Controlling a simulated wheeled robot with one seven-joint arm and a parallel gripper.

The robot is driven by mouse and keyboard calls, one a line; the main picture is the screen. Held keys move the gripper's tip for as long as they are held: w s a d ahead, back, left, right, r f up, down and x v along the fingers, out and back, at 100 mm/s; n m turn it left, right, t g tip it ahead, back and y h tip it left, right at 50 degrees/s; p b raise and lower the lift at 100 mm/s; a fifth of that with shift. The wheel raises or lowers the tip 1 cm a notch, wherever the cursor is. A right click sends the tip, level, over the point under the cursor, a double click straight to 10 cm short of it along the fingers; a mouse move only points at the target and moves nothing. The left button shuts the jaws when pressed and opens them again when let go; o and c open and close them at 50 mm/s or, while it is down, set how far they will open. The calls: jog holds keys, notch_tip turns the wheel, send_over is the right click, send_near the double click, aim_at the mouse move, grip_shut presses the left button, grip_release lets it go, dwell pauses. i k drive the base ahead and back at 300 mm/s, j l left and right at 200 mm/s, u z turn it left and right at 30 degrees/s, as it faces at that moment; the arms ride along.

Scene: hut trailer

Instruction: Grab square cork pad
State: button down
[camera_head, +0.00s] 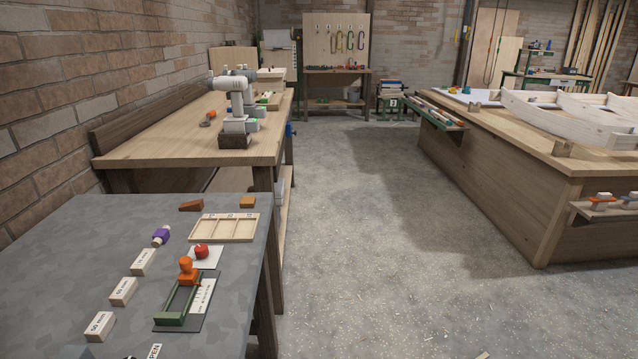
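A small flat orange-brown block (248,202) lies at the far right corner of the grey table (95,235). It looks roughly square and may be the cork pad, but it is too small to be sure. A darker brown wedge-like piece (191,205) lies to its left.
Near the block are a wooden compartment tray (224,238), a red knob (201,251), a green fixture (172,318) with an orange figure (188,269), a purple-and-wood piece (161,236) and labelled wooden blocks (124,291). A wooden bench (170,148) stands behind.

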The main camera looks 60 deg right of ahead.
aim_at(245, 202)
jog(key=z, duration=0.85)
jog(key=i+l, duration=0.15)
jog(key=l, duration=0.2)
jog(key=i+l, duration=0.2)
jog(key=l, duration=0.15)
jog(key=i+l, duration=0.6)
jog(key=i, duration=0.15)
jog(key=i+j, duration=0.1)
